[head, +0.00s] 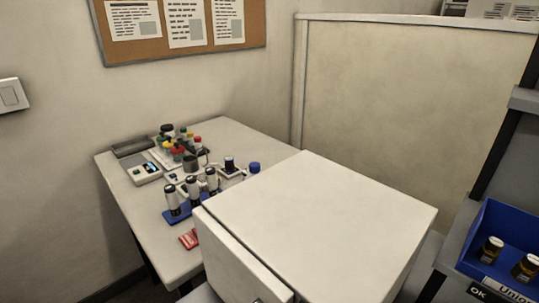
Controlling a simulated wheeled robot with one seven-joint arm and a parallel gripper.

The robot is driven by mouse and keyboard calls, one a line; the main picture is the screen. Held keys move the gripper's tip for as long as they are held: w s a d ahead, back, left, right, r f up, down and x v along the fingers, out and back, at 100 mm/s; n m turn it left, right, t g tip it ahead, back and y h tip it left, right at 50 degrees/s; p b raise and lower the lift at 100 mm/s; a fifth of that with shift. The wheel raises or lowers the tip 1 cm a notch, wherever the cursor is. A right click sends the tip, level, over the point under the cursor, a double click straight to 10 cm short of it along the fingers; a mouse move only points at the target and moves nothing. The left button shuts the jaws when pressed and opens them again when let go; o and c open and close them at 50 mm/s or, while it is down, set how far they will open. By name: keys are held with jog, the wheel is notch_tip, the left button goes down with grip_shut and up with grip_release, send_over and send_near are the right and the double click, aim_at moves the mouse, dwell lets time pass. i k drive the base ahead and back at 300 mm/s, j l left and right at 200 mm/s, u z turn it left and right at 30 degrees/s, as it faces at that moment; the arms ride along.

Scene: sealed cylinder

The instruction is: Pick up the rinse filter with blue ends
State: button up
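I cannot single out a rinse filter with blue ends for certain. A small blue-topped item (254,168) stands on the white table (225,137), close behind the large white box; its lower part is hard to make out. A dark cylinder (229,163) stands just left of it on a pale base. Several black-and-white cylinders (194,190) stand upright in a blue rack (177,216) nearer the table's front. My gripper is not in view.
A large white box (325,215) fills the front middle and hides part of the table. Colour-capped bottles (177,152) and a small device with a display (145,173) crowd the table's left. A red item (189,239) lies in front. A blue bin (507,246) holds dark jars at right.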

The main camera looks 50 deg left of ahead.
aim_at(229, 161)
jog(key=j+z, duration=0.1)
jog(key=j, duration=0.45)
jog(key=j+z, duration=0.1)
jog(key=j, duration=0.45)
jog(key=k+j+z, duration=0.1)
jog(key=j, duration=0.45)
jog(key=k+j+z, duration=0.1)
jog(key=j, duration=0.45)
jog(key=k+j+z, duration=0.1)
jog(key=j, duration=0.45)
jog(key=k+j, duration=0.1)
jog(key=j, duration=0.3)
jog(key=k+j, duration=0.1)
jog(key=j, duration=0.25)
jog(key=k+j, duration=0.1)
jog(key=j, duration=0.3)
jog(key=k+j, duration=0.1)
jog(key=j, duration=0.25)
jog(key=k+j, duration=0.1)
jog(key=j, duration=0.3)
jog(key=i+l, duration=0.2)
